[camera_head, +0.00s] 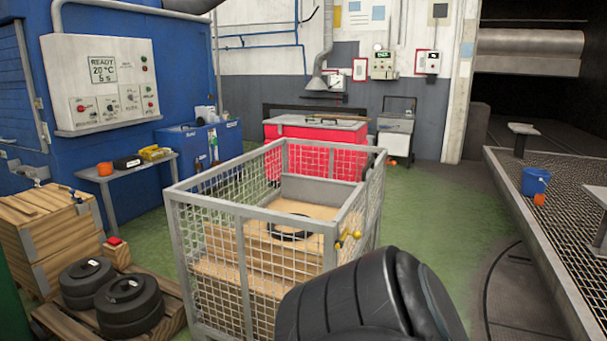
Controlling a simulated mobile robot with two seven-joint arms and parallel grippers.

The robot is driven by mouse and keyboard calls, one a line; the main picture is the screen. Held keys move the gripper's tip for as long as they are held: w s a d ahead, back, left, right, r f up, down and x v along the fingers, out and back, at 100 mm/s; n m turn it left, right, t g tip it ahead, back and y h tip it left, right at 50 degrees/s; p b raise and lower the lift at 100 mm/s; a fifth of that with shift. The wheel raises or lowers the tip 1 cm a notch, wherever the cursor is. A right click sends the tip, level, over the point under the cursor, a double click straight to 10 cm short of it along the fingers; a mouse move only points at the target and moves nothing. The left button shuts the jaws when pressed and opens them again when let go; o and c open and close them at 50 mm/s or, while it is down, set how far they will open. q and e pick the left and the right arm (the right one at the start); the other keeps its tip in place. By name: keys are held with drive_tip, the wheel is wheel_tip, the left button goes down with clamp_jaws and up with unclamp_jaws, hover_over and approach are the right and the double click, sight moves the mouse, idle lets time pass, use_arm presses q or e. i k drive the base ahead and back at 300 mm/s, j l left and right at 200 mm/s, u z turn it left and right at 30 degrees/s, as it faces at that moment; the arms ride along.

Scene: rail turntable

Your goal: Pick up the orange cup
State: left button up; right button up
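A small orange cup-like object (539,199) stands on the raised grating at the right, just in front of a blue bucket (535,181). A second small orange cup-like object (105,168) stands at the left end of the grey side table (130,170). Both are too small and far off to make out in detail. Neither of my grippers is in view.
A wire-mesh crate (240,209) stands in the middle, with cardboard boxes and a black ring inside. Black wheels (128,305) lie on a wooden pallet at front left, beside wooden crates (50,238). Green floor (440,215) is free between the mesh crate and the raised grating (555,235).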

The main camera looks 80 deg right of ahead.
sight(539, 200)
drive_tip(key=z, duration=3.95)
